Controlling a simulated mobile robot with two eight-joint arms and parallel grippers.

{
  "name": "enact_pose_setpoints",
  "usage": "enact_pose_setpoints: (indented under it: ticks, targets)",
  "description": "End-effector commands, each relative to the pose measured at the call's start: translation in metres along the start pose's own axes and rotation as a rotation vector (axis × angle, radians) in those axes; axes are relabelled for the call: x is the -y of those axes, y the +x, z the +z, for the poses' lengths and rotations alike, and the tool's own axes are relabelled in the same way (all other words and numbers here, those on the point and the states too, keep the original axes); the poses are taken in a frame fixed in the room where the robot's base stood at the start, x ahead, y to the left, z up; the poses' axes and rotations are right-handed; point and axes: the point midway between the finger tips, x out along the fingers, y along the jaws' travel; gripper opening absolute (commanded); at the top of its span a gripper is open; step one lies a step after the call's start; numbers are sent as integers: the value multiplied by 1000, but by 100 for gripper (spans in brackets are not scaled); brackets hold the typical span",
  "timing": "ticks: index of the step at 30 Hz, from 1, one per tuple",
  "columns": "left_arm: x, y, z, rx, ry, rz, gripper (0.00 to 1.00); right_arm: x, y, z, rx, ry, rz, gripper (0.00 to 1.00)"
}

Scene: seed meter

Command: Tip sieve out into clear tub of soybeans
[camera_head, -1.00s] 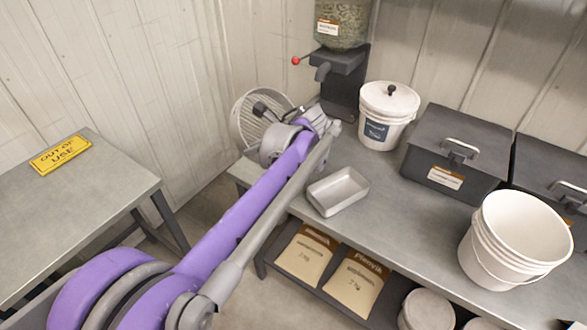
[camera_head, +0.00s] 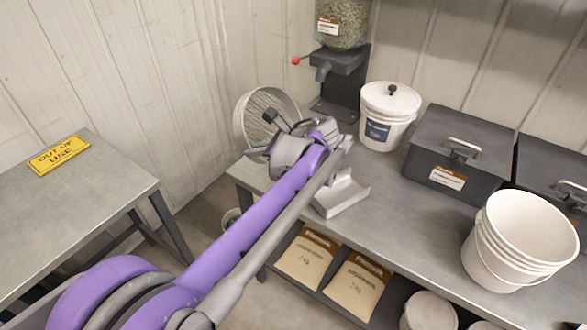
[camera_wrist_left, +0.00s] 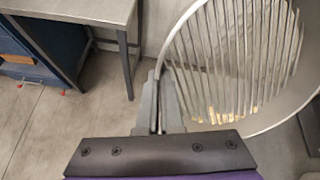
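The sieve (camera_head: 262,98) is a round, pale metal pan with a slotted bottom. It is tilted steeply on edge at the left end of the bench. My left gripper (camera_head: 270,118) is at its rim and appears shut on it; in the left wrist view the fingers (camera_wrist_left: 162,105) meet at the edge of the sieve (camera_wrist_left: 235,60). Yellowish bits show at the lower slots; I cannot tell whether they lie inside or beyond. A small round container (camera_head: 231,217) is low behind my left arm, mostly hidden; I cannot tell whether it is the clear tub. My right gripper is out of view.
A metal tray (camera_head: 350,196) sits on the bench, partly behind my arm. Behind are a seed hopper (camera_head: 343,22), a lidded white bucket (camera_head: 388,110) and a dark box (camera_head: 458,150). An open white bucket (camera_head: 520,240) is at right. The left table (camera_head: 90,205) holds a sign.

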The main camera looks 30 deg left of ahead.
Motion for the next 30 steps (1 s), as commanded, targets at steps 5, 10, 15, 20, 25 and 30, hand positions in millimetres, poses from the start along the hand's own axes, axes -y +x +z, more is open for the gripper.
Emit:
enact_pose_setpoints:
  ticks: [5,10,15,20,25,30]
  targets:
    - [0,-2,-1,24,1,-7,0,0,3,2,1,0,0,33]
    - [0,-4,-1,46,1,-13,0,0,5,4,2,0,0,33]
    - [0,-6,0,69,0,-20,0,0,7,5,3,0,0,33]
    - [0,-8,-1,89,1,-25,0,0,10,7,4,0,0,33]
    - [0,-9,-1,111,1,-31,0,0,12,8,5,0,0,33]
    - [0,-12,-1,133,0,-37,0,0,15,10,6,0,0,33]
